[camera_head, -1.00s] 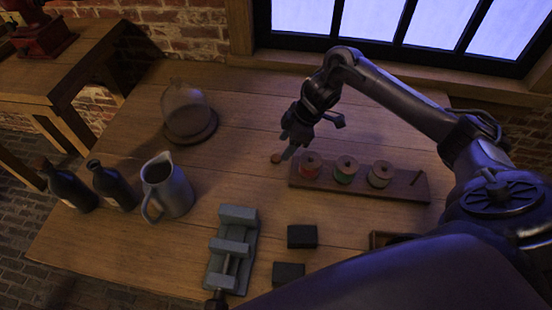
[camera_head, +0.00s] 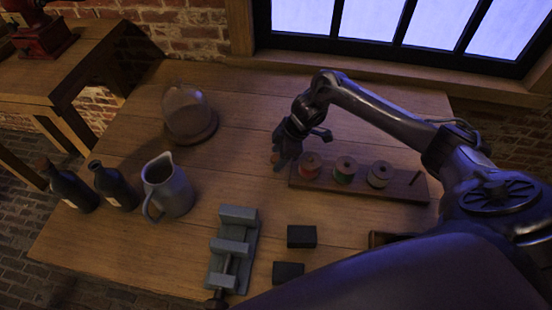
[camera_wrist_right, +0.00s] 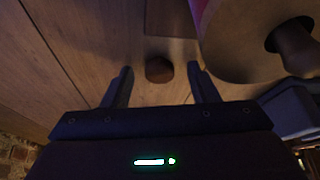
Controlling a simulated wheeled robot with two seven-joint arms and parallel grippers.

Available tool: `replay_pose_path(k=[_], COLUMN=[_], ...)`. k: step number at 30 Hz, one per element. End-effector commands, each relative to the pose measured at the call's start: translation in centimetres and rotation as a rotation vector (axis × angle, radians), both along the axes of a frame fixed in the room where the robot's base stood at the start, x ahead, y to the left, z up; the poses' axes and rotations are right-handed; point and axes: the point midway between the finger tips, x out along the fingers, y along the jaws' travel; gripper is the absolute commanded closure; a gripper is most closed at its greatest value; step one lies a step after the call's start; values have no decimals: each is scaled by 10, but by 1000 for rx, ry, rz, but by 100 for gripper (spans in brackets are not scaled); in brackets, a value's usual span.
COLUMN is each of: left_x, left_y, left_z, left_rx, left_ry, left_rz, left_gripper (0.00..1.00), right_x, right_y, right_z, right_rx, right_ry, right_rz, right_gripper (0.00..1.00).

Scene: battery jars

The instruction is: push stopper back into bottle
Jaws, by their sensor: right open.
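A small brown stopper (camera_wrist_right: 159,69) lies on the wooden table between the two fingers of my right gripper (camera_wrist_right: 160,80), apart from both. In the head view my right gripper (camera_head: 283,161) is low over the table, open, beside the left end of the spool rack, and largely covers the stopper. Two dark bottles stand upright at the table's left edge. The nearer-to-jug bottle (camera_head: 114,186) shows no stopper in its neck. The far-left bottle (camera_head: 70,188) has a reddish-brown top. My left gripper is not seen.
A wooden rack (camera_head: 407,190) with three spools is right beside my right gripper; one spool (camera_wrist_right: 255,40) looms close in the wrist view. A grey jug (camera_head: 170,190) stands right of the bottles. A glass dome (camera_head: 187,112), a vise (camera_head: 233,245) and two dark blocks are around the table.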

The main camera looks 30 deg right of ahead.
Motion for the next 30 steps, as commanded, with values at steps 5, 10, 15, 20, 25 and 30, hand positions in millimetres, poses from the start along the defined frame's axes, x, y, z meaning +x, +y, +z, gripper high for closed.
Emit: replay_pose_path(k=[5,10,15,20,25,30], left_x=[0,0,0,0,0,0], left_y=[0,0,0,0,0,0], left_z=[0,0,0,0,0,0], left_rx=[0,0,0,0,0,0], left_ry=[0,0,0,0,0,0], left_rz=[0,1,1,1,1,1], left_gripper=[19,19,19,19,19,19], right_x=[0,0,0,0,0,2], right_y=[0,0,0,0,0,-1], right_z=[0,0,1,1,4,19], right_rx=[0,0,0,0,-1,0], right_ry=[0,0,0,0,-1,-5], right_rz=[0,0,0,0,1,-1], right_gripper=[56,78,94,98,98,98])
